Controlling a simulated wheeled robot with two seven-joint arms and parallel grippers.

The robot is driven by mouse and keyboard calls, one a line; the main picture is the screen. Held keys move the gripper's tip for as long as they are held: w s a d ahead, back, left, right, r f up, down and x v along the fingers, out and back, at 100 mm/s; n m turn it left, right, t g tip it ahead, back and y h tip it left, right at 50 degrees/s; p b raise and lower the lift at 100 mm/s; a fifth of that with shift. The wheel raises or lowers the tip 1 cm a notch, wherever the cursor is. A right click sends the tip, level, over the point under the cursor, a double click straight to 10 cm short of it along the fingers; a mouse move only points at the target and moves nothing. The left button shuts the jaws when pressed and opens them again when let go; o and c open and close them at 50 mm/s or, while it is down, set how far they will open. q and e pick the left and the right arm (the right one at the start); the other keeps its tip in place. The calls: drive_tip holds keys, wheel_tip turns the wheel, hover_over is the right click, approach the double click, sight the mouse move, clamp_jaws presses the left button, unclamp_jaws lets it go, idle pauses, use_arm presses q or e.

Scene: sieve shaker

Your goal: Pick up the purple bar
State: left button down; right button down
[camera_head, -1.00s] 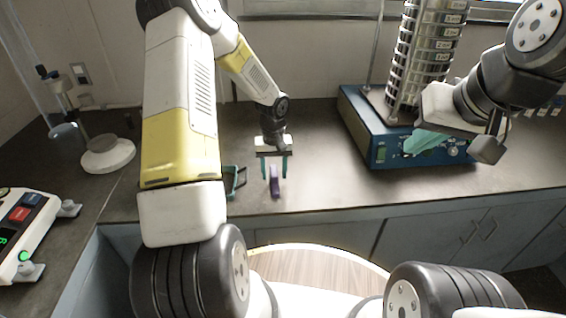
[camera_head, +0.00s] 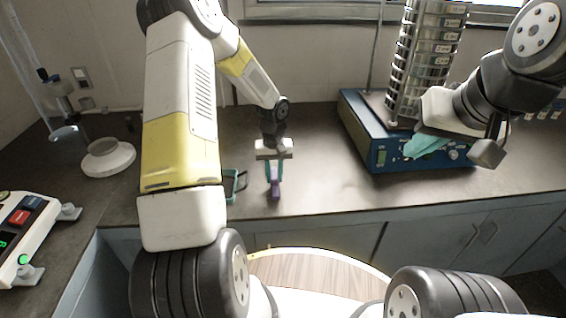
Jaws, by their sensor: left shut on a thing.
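The purple bar (camera_head: 275,192) is small and stands out against the dark counter, near its front edge in the middle of the head view. My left gripper (camera_head: 274,178) points down at it, with its teal fingers closed on the bar. The fingers cover the bar's upper part. I cannot tell whether the bar touches the counter. My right gripper (camera_head: 425,145) is at the right, in front of the blue sieve shaker. Its teal fingers are seen at an angle, and their gap is not clear.
The blue sieve shaker (camera_head: 363,137) with its tall sieve stack (camera_head: 424,60) stands at the back right. A teal-edged tray (camera_head: 241,184) lies left of the bar. A white round-based device (camera_head: 108,158) and a scale-like unit (camera_head: 24,235) are at the left. Counter right of the bar is clear.

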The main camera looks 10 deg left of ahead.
sight(275, 174)
use_arm(q)
drive_tip(key=shift+r, duration=0.45)
wheel_tip(275, 174, up, 2)
drive_tip(key=shift+r, duration=0.2)
drive_tip(key=s+r, duration=0.1)
drive_tip(key=s, duration=1.5)
drive_tip(key=shift+d, duration=0.15)
drive_tip(key=shift+r, duration=0.1)
